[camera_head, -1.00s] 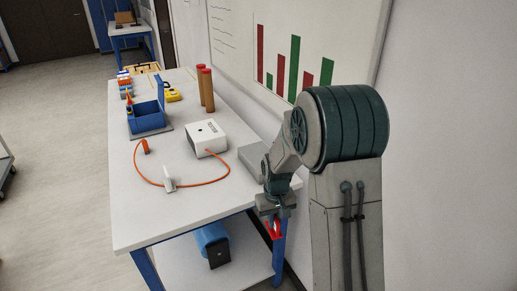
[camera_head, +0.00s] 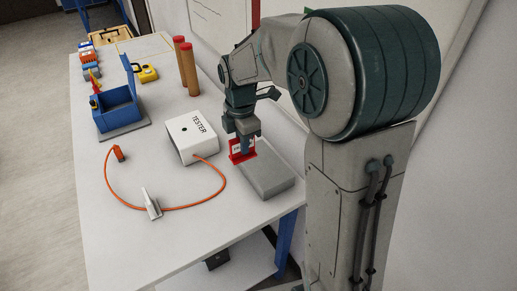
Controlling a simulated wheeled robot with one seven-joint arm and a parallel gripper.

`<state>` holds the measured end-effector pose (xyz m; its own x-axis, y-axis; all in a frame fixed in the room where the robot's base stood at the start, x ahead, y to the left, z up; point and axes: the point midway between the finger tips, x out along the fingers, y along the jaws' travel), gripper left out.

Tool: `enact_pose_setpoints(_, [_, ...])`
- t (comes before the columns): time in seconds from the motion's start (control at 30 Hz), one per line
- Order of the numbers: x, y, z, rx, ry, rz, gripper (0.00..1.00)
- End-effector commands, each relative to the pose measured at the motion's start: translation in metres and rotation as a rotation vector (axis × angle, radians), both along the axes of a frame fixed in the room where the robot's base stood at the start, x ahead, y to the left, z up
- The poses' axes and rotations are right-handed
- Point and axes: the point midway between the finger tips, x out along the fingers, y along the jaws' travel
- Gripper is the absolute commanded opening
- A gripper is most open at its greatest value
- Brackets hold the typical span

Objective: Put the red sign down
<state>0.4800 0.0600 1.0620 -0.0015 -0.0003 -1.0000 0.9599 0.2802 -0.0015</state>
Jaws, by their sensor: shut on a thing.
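The red sign (camera_head: 236,154) is a small red piece with a pale label, held upright under my gripper (camera_head: 246,143). My gripper is shut on its upper part and points down. The sign is over the right part of the white table, between the white tester box and a grey block. Its lower edge is at or close to the table top; I cannot tell whether it touches. Part of the sign is hidden by the gripper and the grey block.
The white tester box (camera_head: 187,136) stands just left of the sign, with an orange cable (camera_head: 205,199) looping to its left. The grey block (camera_head: 263,173) is at right front. Behind are a blue box (camera_head: 117,108) and two brown tubes (camera_head: 187,68).

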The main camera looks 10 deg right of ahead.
Motion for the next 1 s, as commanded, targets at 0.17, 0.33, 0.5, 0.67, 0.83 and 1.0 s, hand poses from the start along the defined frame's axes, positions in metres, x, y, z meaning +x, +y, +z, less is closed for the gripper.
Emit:
enact_pose_setpoints(0.17, [0.012, -0.007, -0.006, 0.0, 0.003, 0.032, 0.0])
enact_pose_setpoints(0.33, [0.04, -0.023, -0.025, -0.001, 0.005, 0.029, 0.0])
enact_pose_setpoints(0.5, [0.068, -0.038, -0.043, -0.001, 0.003, 0.03, 0.0])
enact_pose_setpoints(0.67, [0.089, -0.05, -0.058, -0.001, 0.003, 0.03, 0.0])
enact_pose_setpoints(0.83, [0.1, -0.056, -0.066, 0.0, 0.0, 0.03, 0.0])
enact_pose_setpoints(1.0, [0.1, -0.056, -0.083, 0.0, 0.005, 0.032, 0.0])
